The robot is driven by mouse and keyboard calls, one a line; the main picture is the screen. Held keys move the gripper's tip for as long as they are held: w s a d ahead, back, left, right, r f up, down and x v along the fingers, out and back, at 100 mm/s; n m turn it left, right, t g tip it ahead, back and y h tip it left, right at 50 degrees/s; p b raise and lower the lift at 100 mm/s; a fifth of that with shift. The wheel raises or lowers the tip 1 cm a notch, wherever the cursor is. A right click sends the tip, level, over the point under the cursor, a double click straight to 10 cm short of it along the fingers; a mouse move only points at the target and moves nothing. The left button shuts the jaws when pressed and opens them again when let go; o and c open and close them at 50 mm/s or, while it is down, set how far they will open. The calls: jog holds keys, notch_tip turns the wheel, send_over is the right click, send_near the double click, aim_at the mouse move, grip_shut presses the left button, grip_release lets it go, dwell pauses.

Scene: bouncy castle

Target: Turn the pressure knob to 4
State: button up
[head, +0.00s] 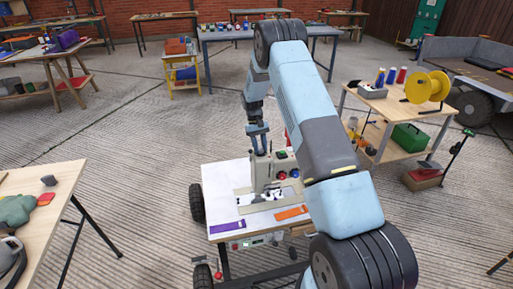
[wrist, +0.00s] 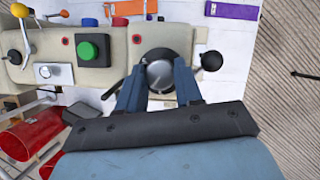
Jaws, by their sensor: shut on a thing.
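The pressure knob (wrist: 160,73) is a round dark dial with a grey face, on a beige machine (wrist: 120,55). In the wrist view my gripper (wrist: 160,85) has its two blue fingers on either side of the knob, shut on it. I cannot read any numbers around the knob. In the head view the beige machine (head: 262,172) stands on a white-topped cart (head: 222,190), and my gripper (head: 259,150) reaches down to its top. The knob is hidden there.
A green button (wrist: 92,49) and a yellow-knobbed lever (wrist: 20,12) are on the machine left of the knob. A black ball handle (wrist: 211,61) sticks out close to the right finger. Purple (head: 227,227) and orange (head: 290,213) strips lie on the cart.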

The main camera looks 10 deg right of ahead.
jog(key=m, duration=0.1)
jog(key=m+y, duration=0.1)
jog(key=m, duration=0.1)
jog(key=m+y, duration=0.1)
jog(key=m, duration=0.1)
jog(key=shift+s+d, duration=0.15)
jog(key=shift+d, duration=0.1)
jog(key=shift+f, duration=0.1)
dwell(0.4)
jog(key=o, duration=1)
jog(key=shift+a, duration=0.1)
jog(key=shift+r, duration=0.2)
jog(key=shift+w+r, duration=0.25)
jog(key=v, duration=1.2)
jog(key=shift+w+r, duration=0.1)
jog(key=shift+r, duration=0.25)
